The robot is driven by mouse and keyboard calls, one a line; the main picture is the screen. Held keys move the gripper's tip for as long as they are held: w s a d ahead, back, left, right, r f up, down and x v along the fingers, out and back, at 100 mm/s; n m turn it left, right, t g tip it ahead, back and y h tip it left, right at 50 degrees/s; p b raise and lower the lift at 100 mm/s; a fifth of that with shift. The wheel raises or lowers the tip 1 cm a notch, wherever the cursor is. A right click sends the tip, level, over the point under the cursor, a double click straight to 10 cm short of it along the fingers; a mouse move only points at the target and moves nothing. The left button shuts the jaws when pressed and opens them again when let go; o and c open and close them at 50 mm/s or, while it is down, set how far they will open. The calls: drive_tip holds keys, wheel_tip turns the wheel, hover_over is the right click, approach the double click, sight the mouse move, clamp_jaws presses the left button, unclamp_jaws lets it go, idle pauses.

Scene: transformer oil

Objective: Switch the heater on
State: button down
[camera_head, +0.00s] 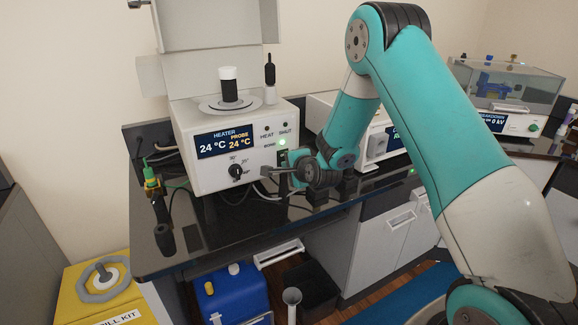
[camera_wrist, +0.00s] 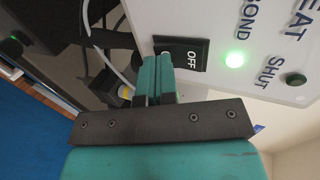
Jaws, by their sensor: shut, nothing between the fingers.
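The heater (camera_head: 215,170) is a white box on the dark bench. Its display reads 24 °C and PROBE 24 °C, and a dark knob (camera_head: 236,171) sits below it. In the wrist view a black rocker switch (camera_wrist: 184,53) shows the word OFF. A green lamp (camera_wrist: 235,60) marked BOND is lit beside it; the SHUT lamp (camera_wrist: 296,79) is dark. My gripper (camera_wrist: 158,60) is shut and empty, its fingertips at the edge of the switch and covering part of it. I cannot tell whether they touch it. In the head view my gripper (camera_head: 268,172) is at the heater's front right.
A black-and-white vessel (camera_head: 229,85) stands on top of the heater, beside a dark-handled probe (camera_head: 270,72). Cables hang below the panel in the wrist view (camera_wrist: 118,62). A second white instrument (camera_head: 376,142) stands right of my gripper. A yellow spill kit (camera_head: 75,295) and blue can (camera_head: 232,295) are on the floor.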

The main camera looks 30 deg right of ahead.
drive_tip(key=shift+w+f+t+b, duration=0.1)
drive_tip(key=shift+w+t+b, duration=0.15)
drive_tip(key=shift+b, duration=0.4)
drive_tip(key=shift+r+p, duration=0.5)
drive_tip(key=shift+r, duration=0.4)
drive_tip(key=b+v, duration=1.3)
drive_tip(key=v, duration=0.4)
drive_tip(key=shift+s+b, duration=0.3)
